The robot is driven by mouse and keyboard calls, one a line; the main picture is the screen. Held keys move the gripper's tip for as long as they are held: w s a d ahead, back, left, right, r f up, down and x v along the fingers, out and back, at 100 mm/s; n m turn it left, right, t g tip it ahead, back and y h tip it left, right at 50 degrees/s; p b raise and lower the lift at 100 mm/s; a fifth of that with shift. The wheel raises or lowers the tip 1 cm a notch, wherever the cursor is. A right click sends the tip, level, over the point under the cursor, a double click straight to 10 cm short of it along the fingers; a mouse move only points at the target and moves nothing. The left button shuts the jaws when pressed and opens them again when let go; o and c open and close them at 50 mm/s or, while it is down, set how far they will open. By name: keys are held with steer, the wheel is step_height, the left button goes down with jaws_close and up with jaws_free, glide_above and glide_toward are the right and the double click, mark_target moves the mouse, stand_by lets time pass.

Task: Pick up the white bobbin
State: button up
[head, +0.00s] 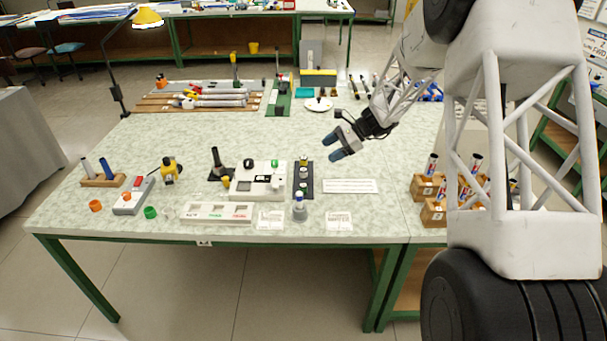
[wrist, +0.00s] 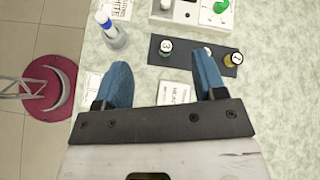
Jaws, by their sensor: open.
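A small whitish piece (head: 169,213), perhaps the white bobbin, lies near the front left of the table, just right of a green ring (head: 150,212). It is too small to make out clearly, and it is out of the wrist view. My gripper (head: 334,148) is open and empty above the table, right of centre and well away from that piece. Its two blue fingers (wrist: 160,72) are spread apart in the wrist view. A dark strip (wrist: 183,53) with small round pieces on it shows beyond the fingertips.
A grey holder with a blue-topped rod (head: 299,207) stands near the front edge. A white device (head: 258,180), an orange ring (head: 95,206), a grey box (head: 134,196) and a labelled tray (head: 216,213) are nearby. A lamp (head: 122,90) stands at the back left.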

mark_target(302, 170)
steer(key=w+f+m+y, duration=0.1)
steer(key=w+f, duration=0.2)
steer(key=f, duration=0.1)
steer(key=w+f+m+y, duration=0.1)
steer(key=w+f, duration=0.2)
steer(key=f, duration=0.1)
steer(key=w+f+m+t, duration=0.1)
steer(key=w+f+m, duration=0.1)
steer(key=w+f, duration=0.2)
steer(key=shift+w+a+f+y, duration=0.1)
steer(key=shift+a+f+y, duration=0.2)
steer(key=shift+f+y, duration=0.1)
steer(key=shift+x, duration=1.3)
steer(key=shift+x, duration=2.55)
steer(key=shift+f, duration=0.1)
steer(key=c, duration=1)
